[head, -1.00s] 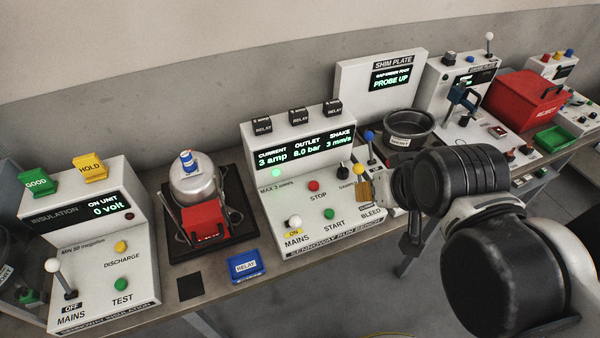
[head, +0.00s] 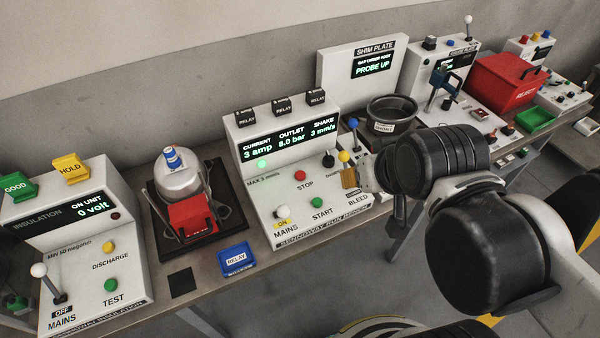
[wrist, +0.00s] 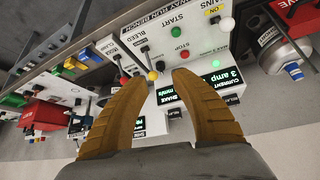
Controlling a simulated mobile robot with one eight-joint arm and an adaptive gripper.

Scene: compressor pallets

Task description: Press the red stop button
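The red stop button (head: 300,175) is a small round cap above the word STOP on the white run-bench panel (head: 265,215). In the wrist view, which shows the bench upside down, the red stop button (wrist: 176,59) lies just beyond the tip of the right-hand finger. My gripper (head: 349,178) is to the right of the button in the head view, over the panel's right side. Its two tan fingers are apart and empty in the wrist view (wrist: 161,80). A yellow knob (wrist: 152,75) shows between the fingertips. Contact with the panel cannot be told.
The green start button (head: 317,202) and white mains lever (head: 282,211) stand near the stop button. A blue-topped lever (head: 353,122) and yellow knob (head: 344,156) stand close to my gripper. A black pot (head: 390,117) is behind my arm. A blue relay tray (head: 237,260) lies front left.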

